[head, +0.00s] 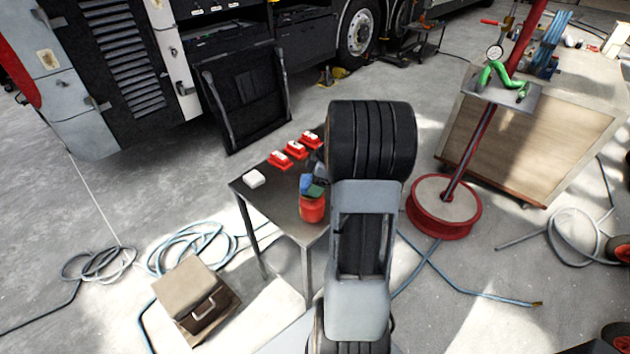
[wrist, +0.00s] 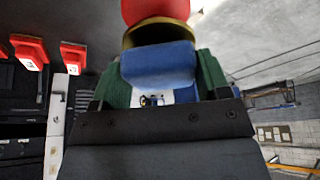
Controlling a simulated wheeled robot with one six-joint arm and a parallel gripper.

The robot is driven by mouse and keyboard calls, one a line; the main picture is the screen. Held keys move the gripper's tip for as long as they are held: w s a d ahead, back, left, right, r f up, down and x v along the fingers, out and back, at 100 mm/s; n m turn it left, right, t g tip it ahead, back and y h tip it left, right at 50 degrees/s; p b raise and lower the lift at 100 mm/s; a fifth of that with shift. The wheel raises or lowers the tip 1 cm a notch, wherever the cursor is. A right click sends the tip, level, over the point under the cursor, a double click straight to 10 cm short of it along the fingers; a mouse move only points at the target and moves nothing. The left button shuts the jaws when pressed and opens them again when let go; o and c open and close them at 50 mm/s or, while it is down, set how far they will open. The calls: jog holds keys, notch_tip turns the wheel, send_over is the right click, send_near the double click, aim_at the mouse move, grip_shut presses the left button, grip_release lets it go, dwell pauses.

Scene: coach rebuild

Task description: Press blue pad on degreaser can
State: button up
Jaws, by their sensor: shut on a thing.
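The degreaser can (head: 312,208) is red with a green upper part and stands near the front right corner of the dark table. Its blue pad (head: 306,184) shows at the top left. In the wrist view the blue pad (wrist: 158,65) fills the centre, with green housing on both sides and the red body beyond a brass-coloured rim. I cannot tell whether the pad is pressed in. In the head view my arm hides most of the gripper.
A red round-based stand (head: 443,207) is to the right. Hoses (head: 190,250) and a brown box (head: 195,300) lie on the floor.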

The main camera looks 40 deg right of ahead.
aim_at(308, 181)
jog(key=shift+f+b, duration=1.1)
jog(key=shift+b, duration=0.05)
dwell(0.8)
jog(key=shift+r, duration=0.15)
dwell(0.4)
jog(key=shift+r+p, duration=1.8)
jog(key=shift+r, duration=1.65)
